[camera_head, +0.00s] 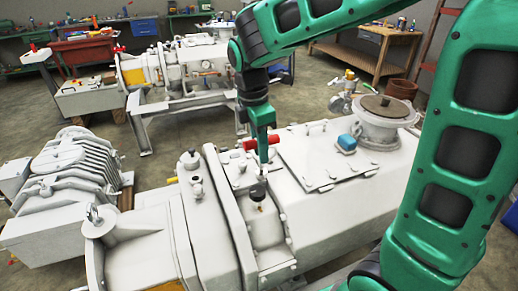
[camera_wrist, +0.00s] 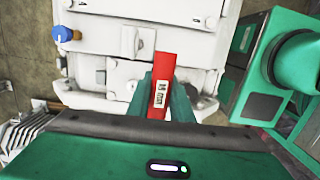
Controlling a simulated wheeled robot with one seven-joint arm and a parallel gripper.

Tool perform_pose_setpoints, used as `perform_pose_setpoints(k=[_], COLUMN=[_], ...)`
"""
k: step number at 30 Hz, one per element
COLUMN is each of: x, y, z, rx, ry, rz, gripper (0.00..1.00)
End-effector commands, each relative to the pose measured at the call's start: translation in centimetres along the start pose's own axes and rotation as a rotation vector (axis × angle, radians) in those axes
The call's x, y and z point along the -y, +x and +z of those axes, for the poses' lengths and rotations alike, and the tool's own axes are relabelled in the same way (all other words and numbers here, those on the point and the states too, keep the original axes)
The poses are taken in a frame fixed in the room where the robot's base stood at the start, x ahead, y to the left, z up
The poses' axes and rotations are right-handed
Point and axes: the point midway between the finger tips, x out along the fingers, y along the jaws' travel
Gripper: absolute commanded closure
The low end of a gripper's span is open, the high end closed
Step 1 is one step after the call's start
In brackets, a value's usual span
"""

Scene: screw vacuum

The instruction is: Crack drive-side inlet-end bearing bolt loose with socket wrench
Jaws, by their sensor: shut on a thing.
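My gripper (camera_head: 264,158) points down over the white screw vacuum pump (camera_head: 340,200) in the head view. It is shut on a red-handled tool (camera_head: 250,144), which I take for the socket wrench. In the wrist view the red handle (camera_wrist: 163,75) stands between my green fingers (camera_wrist: 162,100) and carries a white label ending in "mm"; the number is unclear. The tool's socket end is not visible. A dark round part (camera_head: 258,194) sits on the pump just below my gripper. I cannot tell which part is the drive-side inlet-end bearing bolt, or whether the tool touches the pump.
A blue-capped part (camera_head: 346,143) and a round inlet flange (camera_head: 386,108) rise from the pump top. A grey finned motor (camera_head: 72,170) stands at left. A second pump on a frame (camera_head: 190,75) and a wooden workbench (camera_head: 372,50) stand behind. Floor is open between them.

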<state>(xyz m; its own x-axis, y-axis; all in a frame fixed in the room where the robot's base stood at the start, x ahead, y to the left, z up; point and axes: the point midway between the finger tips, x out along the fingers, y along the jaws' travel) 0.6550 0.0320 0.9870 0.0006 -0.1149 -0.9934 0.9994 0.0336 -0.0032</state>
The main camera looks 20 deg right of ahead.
Motion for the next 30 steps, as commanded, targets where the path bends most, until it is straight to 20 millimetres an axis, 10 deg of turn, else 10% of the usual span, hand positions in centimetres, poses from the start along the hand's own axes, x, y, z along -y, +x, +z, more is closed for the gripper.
perform_pose_setpoints(k=[30], x=[0.0], y=[1.1], z=[-0.1], rx=[0.0], ry=[-0.05], rz=[0.006], gripper=[1.0])
